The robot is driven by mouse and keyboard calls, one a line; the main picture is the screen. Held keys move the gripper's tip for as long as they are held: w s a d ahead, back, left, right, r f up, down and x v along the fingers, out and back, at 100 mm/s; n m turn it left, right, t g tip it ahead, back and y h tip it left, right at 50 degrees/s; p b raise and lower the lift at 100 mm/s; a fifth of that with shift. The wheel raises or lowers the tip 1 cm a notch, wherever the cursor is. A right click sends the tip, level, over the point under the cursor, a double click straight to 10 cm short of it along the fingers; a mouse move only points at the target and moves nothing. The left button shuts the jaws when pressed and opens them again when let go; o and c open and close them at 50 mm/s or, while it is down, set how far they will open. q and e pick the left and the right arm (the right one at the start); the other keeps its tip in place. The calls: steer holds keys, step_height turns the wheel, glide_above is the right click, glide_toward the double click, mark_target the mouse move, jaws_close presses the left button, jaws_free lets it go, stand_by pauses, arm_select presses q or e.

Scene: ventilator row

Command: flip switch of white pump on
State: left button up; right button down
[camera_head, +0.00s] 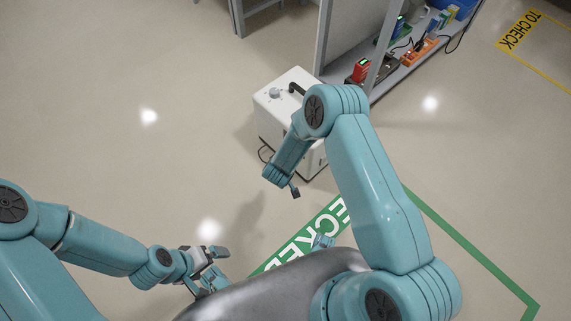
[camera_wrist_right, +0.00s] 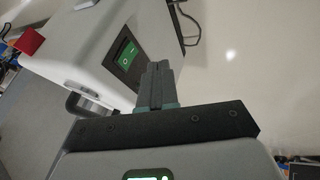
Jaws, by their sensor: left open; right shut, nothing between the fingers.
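The white pump (camera_head: 275,101) is a box on the floor beside the shelf, with a grey knob and a dark handle on top; my right arm hides part of it. In the right wrist view, the white casing (camera_wrist_right: 92,45) carries a green rocker switch (camera_wrist_right: 127,53) in a dark frame. Which way the rocker is tilted I cannot tell. My right gripper (camera_wrist_right: 157,82) is shut and empty, its fingertips close beside the switch frame; contact is unclear. In the head view, the right gripper (camera_head: 295,191) is beside the pump's near side. My left gripper (camera_head: 210,270) is open and empty, low at the left.
A grey shelf (camera_head: 407,68) with a red device (camera_head: 361,71) and other items stands behind and right of the pump. A dark cable lies by the pump's left foot. Green and yellow lines mark the floor. The floor on the left is clear.

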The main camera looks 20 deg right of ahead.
steer(key=w+d+f+b, duration=0.3)
steer(key=w+d+f, duration=0.1)
steer(key=d, duration=0.1)
steer(key=shift+f, duration=0.25)
steer(key=shift+d, duration=0.1)
steer(key=shift+d+f, duration=0.15)
steer(key=shift+d, duration=0.1)
